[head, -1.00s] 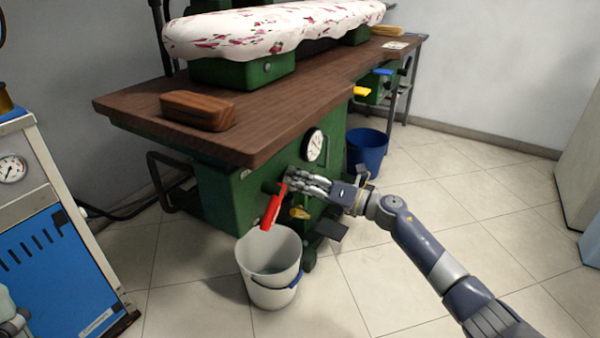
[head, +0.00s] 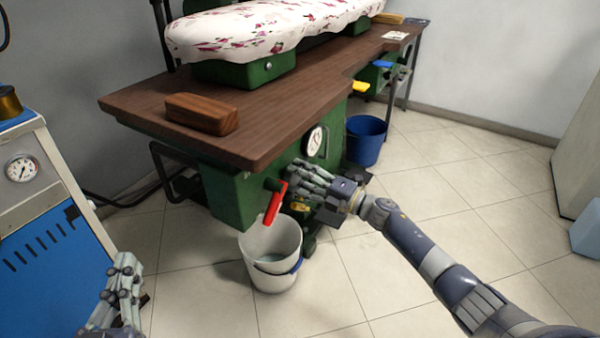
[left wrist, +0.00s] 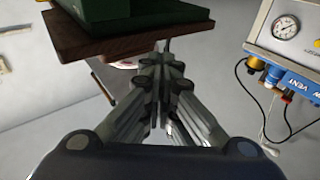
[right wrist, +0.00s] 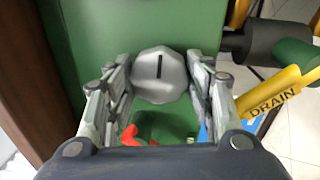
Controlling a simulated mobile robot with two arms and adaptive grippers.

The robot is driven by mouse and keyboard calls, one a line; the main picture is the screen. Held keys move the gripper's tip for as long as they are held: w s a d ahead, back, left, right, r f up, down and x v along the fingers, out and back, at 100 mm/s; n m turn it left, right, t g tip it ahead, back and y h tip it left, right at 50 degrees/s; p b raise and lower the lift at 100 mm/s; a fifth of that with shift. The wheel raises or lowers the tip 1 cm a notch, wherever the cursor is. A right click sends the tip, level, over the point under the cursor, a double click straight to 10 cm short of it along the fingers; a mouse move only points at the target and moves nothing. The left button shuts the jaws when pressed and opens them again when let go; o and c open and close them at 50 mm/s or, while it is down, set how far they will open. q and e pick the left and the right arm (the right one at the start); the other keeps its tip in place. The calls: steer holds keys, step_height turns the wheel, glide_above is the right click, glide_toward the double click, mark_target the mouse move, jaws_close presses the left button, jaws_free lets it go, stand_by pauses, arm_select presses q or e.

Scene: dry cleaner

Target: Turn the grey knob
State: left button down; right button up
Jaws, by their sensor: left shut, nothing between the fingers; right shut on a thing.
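The grey knob (right wrist: 163,85) is a faceted round knob with a dark, nearly upright slot, on the green panel (right wrist: 90,30) of the ironing table. It shows in the right wrist view and is hidden behind my fingers in the head view. My right gripper (right wrist: 162,88) has its fingers on both sides of the knob and is shut on it. In the head view my right gripper (head: 302,175) is at the green housing beside the red handle. My left gripper (head: 128,268) is shut and empty at the lower left; its fingers also show in the left wrist view (left wrist: 162,65).
A red handle (head: 275,203) hangs just left of my right gripper, above a white bucket (head: 265,280). A yellow DRAIN lever (right wrist: 272,98) is close by on the right. The wooden tabletop (head: 265,125) overhangs. A blue machine (head: 45,255) stands at left.

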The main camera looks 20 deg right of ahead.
steer(key=shift+w+r+m+p, duration=0.1)
steer(key=shift+m+p, duration=0.35)
steer(key=shift+m, duration=0.45)
arm_select(q)
step_height(320, 180, down, 7)
steer(key=a+g+y, duration=0.1)
steer(key=g, duration=0.3)
steer(key=shift+s, duration=0.4)
steer(key=shift+a+f, duration=0.1)
arm_select(e)
steer(key=o, duration=1.1)
steer(key=shift+c, duration=0.2)
arm_select(q)
steer(key=shift+y, duration=0.3)
arm_select(e)
steer(key=v, duration=1.2)
steer(key=shift+a, duration=0.1)
